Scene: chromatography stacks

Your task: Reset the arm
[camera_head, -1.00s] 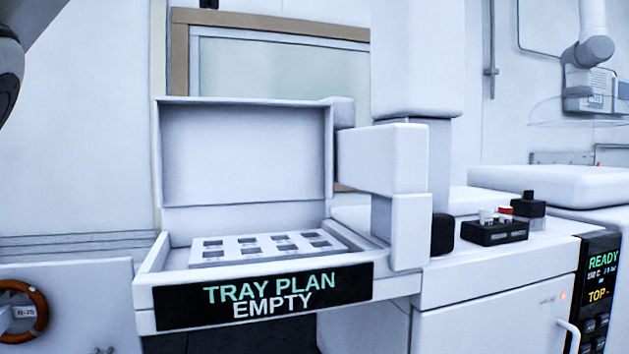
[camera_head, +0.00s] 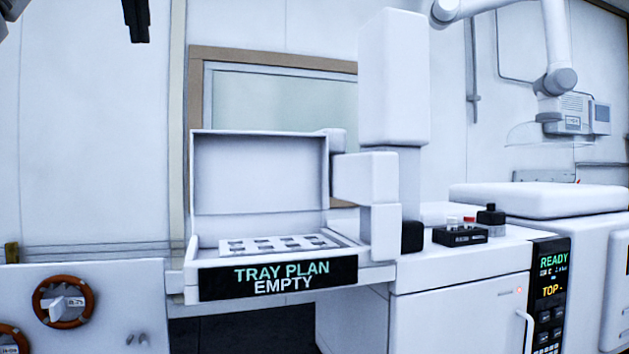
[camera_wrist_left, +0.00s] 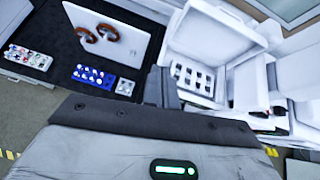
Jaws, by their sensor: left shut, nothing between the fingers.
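My left gripper (camera_head: 136,18) hangs at the top left of the head view, its dark fingers partly cut off by the frame's edge. It is shut and empty, apart from everything and high in front of the pale wall. In the left wrist view the dark fingers (camera_wrist_left: 161,87) point toward the autosampler's open tray. My right gripper is in neither view.
The open white autosampler (camera_head: 260,175) reads "TRAY PLAN EMPTY" on its front sign (camera_head: 278,278). A small black vial block (camera_head: 460,236) stands on the cabinet at right. The wrist view shows a blue rack (camera_wrist_left: 93,76) and an upright panel with brown rings (camera_wrist_left: 112,35).

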